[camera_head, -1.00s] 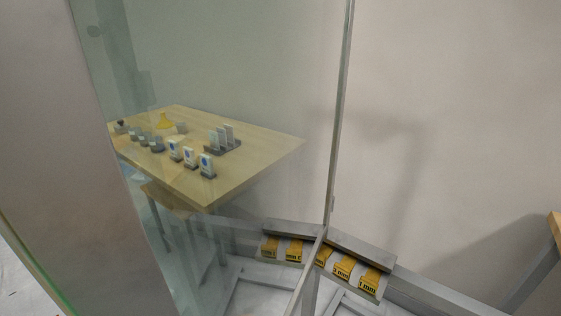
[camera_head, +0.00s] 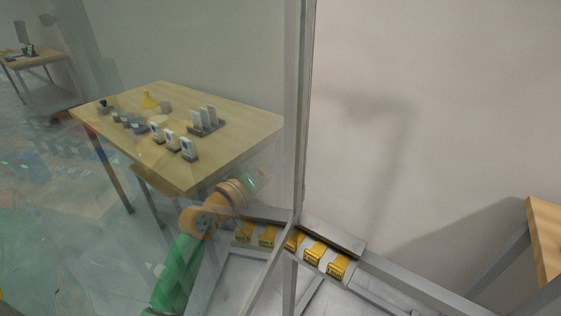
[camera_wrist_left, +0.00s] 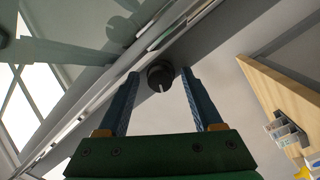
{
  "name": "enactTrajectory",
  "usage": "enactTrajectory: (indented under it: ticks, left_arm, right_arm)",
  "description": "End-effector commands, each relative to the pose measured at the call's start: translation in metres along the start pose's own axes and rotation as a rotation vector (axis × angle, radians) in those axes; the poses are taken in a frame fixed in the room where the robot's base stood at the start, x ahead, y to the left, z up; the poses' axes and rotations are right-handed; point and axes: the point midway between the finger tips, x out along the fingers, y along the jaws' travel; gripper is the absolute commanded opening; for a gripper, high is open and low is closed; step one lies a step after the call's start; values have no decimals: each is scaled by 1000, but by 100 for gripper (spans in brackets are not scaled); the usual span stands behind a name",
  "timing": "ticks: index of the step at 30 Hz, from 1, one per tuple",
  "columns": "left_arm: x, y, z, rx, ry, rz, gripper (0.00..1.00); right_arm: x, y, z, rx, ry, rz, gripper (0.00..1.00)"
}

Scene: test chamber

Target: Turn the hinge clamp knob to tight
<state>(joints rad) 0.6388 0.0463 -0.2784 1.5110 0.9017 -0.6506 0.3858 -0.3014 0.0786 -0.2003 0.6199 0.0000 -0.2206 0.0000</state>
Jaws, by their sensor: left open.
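In the left wrist view, a dark round knob (camera_wrist_left: 160,72) with a pale pointer line sits on the underside of a grey metal frame. My left gripper (camera_wrist_left: 160,75) is open, its two blue fingers rising from a green body. The fingertips lie on either side of the knob in the picture; I cannot tell whether they touch it. In the head view no knob can be made out. An orange and green arm (camera_head: 205,212) shows through or in the glass; I cannot tell whether it is a reflection. My right gripper is not in view.
A glass panel (camera_head: 240,60) with a metal post (camera_head: 300,110) stands in front. A rail holds several yellow-labelled blocks (camera_head: 313,256). Behind the glass, a wooden table (camera_head: 240,125) bears small holders. Another wooden table edge (camera_head: 545,235) is at right.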

Motion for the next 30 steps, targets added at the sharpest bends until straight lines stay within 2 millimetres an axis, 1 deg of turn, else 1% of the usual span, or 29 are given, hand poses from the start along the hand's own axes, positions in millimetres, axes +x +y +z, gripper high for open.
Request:
enactTrajectory:
  ticks: [6, 8, 9, 11, 12, 13, 14, 23, 30]
  left_arm:
    - [0, 0, 0, 1, 0, 0, 67]
    - [0, 0, 0, 1, 0, -1, 51]
    - [0, 0, 0, 1, 0, -1, 40]
    - [0, 0, 0, 1, 0, -1, 24]
    - [0, 0, 0, 1, 0, -1, 13]
    - [0, 0, 0, 1, 0, -1, 5]
    - [0, 0, 0, 1, 0, -1, 0]
    - [0, -1, 0, 34, -1, -2, 0]
    - [0, -1, 0, 174, -7, -10, 0]
  right_arm:
    - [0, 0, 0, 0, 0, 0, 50]
    - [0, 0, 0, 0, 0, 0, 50]
    - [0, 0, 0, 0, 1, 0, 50]
    - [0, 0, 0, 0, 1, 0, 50]
    - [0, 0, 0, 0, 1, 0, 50]
    - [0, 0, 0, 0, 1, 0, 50]
    - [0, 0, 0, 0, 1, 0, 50]
    - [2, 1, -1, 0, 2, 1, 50]
    - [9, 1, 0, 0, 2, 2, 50]
